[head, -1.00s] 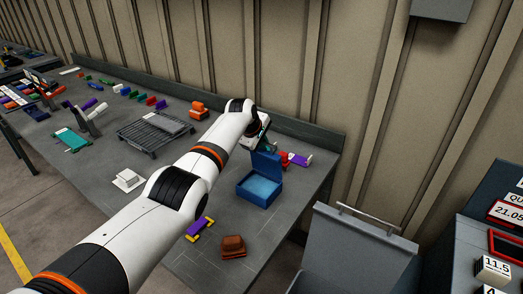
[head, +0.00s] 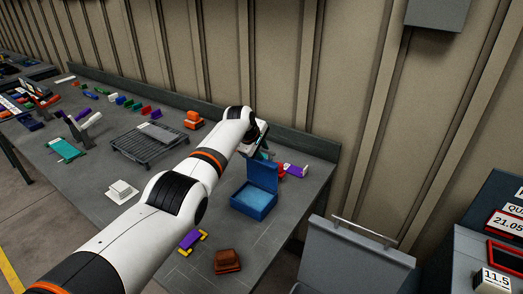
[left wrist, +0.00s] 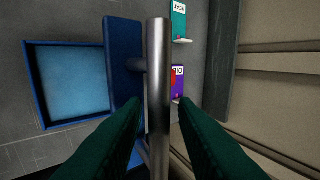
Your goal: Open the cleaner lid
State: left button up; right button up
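The cleaner box (head: 240,204) is a blue box with a light blue inside, near the right end of the grey bench. Its blue lid (head: 264,174) stands raised at the back edge, so the box is open. In the left wrist view the open box (left wrist: 40,110) is at the left, with the lid (left wrist: 122,60) seen nearly edge-on. A metal bar handle (left wrist: 158,70) stands off the lid. My left gripper (left wrist: 161,105) has its dark green fingers on either side of the bar, with narrow gaps visible. In the head view my arm partly hides this gripper. My right gripper is out of view.
Purple and red pieces (head: 294,170) lie just behind the lid, near the wall. A brown block (head: 227,261) and a purple-and-yellow piece (head: 191,240) lie in front. A black rack (head: 150,143) is left of the arm. A grey bin (head: 350,262) stands right of the bench.

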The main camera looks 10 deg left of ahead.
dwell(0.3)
pick_arm(q)
jog(key=shift+p+v, duration=0.5)
jog(key=shift+v, duration=0.45)
jog(key=b+v, duration=0.2)
jog(key=v, duration=0.8)
